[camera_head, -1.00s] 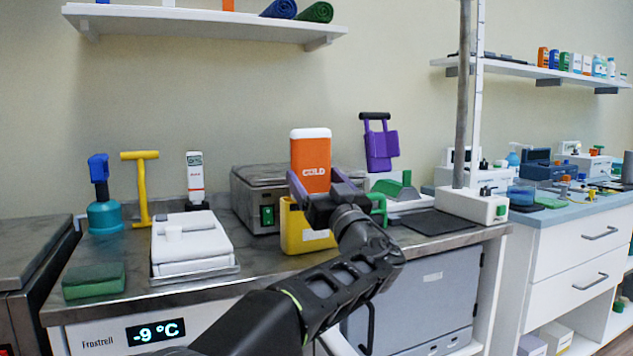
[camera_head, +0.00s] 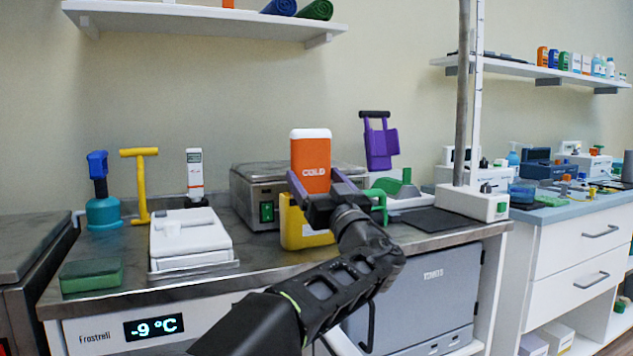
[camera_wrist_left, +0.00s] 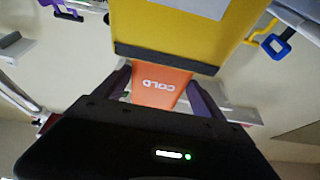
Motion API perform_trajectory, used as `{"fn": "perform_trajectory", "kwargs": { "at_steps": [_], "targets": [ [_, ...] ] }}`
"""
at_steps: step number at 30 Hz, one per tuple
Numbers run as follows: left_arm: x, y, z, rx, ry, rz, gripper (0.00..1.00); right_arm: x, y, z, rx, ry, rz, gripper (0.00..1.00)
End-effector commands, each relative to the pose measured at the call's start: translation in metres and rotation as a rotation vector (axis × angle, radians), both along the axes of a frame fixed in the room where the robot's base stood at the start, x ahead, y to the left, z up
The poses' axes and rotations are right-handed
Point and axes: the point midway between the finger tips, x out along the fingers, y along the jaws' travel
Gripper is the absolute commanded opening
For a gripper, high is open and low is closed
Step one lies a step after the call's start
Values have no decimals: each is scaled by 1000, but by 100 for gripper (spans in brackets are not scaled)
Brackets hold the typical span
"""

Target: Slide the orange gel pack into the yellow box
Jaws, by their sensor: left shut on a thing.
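The orange gel pack (camera_head: 311,166) has a white top and the word COLD on its front. It stands upright above the yellow box (camera_head: 301,226) on the steel counter. My left gripper (camera_head: 318,188) is shut on the pack, with its purple fingers at either side of the lower part. In the left wrist view, the pack (camera_wrist_left: 162,84) shows between the fingers, and the yellow box (camera_wrist_left: 185,35) is close by it. The gripper hides part of the pack's lower end and the box's opening, so I cannot tell whether the pack has entered. My right gripper is not in view.
A steel appliance with a green switch (camera_head: 250,192) stands behind the box. A dark mat (camera_head: 437,221) and a post are to the right.

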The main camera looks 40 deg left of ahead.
Motion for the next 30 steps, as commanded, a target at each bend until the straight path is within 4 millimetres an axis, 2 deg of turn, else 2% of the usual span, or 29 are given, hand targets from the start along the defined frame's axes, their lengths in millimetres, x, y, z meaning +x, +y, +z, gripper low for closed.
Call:
{"fn": "perform_trajectory", "kwargs": {
  "at_steps": [1, 6, 7, 12, 15, 30],
  "targets": [
    [0, 0, 1, 0, -2, 1, 23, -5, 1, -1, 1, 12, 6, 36],
    [0, 0, 1, 1, -2, 1, 23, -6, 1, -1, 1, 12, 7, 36],
    [0, 0, 1, 1, -2, 1, 80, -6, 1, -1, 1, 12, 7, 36],
    [0, 0, 1, 0, -2, 1, 94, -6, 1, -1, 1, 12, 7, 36],
    [0, 0, 0, 1, -1, 1, 100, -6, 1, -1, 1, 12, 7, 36],
    [0, 0, 0, 0, 0, 0, 100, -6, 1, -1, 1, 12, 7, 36]
  ]
}}
